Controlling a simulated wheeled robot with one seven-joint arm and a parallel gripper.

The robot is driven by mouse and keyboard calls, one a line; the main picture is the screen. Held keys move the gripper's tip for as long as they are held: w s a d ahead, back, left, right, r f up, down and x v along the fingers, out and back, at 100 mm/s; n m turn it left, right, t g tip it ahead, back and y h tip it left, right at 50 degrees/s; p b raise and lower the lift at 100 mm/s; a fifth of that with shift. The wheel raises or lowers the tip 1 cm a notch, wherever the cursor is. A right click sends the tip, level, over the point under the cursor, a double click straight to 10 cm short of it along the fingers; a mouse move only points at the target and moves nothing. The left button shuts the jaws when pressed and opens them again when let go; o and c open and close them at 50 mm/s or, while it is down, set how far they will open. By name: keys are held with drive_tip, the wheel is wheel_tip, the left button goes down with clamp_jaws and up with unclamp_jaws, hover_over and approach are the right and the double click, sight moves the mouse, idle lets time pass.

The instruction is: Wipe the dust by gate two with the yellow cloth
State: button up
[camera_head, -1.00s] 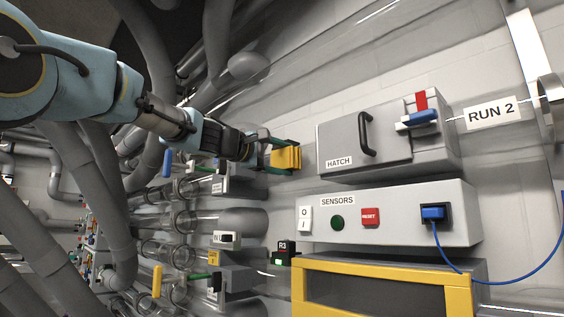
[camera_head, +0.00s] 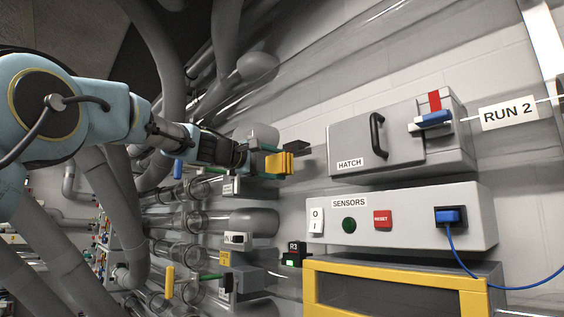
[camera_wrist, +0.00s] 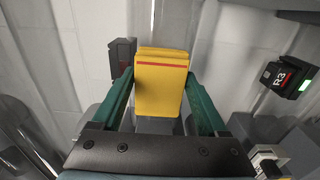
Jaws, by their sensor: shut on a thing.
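My gripper (camera_head: 272,163) is shut on the yellow cloth (camera_head: 282,164), left of the hatch box. In the wrist view the cloth (camera_wrist: 160,90) is a folded yellow block with a red stripe near its top edge, held between two green fingers. A dark block (camera_head: 297,146) on the wall shows just behind the cloth; it also shows in the wrist view (camera_wrist: 122,55). I see no dust in either view, and no label that I can read as gate two.
The grey hatch box (camera_head: 352,138) with a black handle stands right of the gripper. The sensors box (camera_head: 410,228) is below it. Clear tubes (camera_head: 190,222) and gate housings are lower left. A small R3 unit (camera_head: 294,252) with a green light is below the gripper.

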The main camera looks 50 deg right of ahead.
drive_tip(key=shift+w, duration=0.25)
drive_tip(key=shift+a+f+b, duration=0.1)
drive_tip(key=shift+a+b, duration=0.7)
drive_tip(key=shift+a, duration=0.1)
drive_tip(key=a+b, duration=0.2)
drive_tip(key=a, duration=0.1)
drive_tip(key=shift+w+a+b, duration=0.15)
drive_tip(key=shift+a+b, duration=0.15)
drive_tip(key=shift+a, duration=0.3)
